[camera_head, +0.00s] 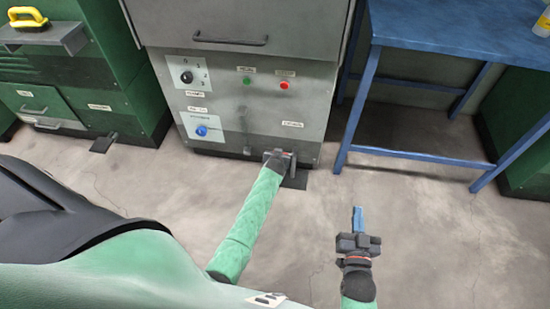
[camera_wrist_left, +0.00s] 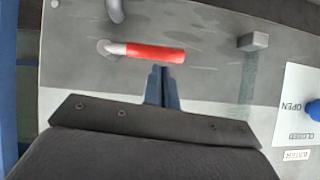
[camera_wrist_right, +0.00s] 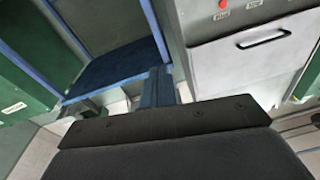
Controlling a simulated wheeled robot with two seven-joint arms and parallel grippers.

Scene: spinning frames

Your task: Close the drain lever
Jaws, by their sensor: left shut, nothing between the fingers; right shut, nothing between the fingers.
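The drain lever (camera_wrist_left: 152,53) has a red sleeve on a metal rod and sits low on the grey machine's front panel. In the left wrist view it lies across the picture, just past my left fingertips (camera_wrist_left: 161,72). The fingers are shut and empty, and I cannot tell whether they touch the sleeve. In the head view my left gripper (camera_head: 280,158) is at the panel's lower right and hides most of the lever. My right gripper (camera_head: 357,225) is shut and empty, over open floor right of the machine. Its fingers also show in the right wrist view (camera_wrist_right: 158,88).
The grey machine (camera_head: 235,105) has a green button (camera_head: 247,82), a red button (camera_head: 284,86) and a blue knob (camera_head: 201,131). A blue table (camera_head: 450,25) stands to the right. Green cabinets (camera_head: 120,70) stand at the left. The floor at front right is clear.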

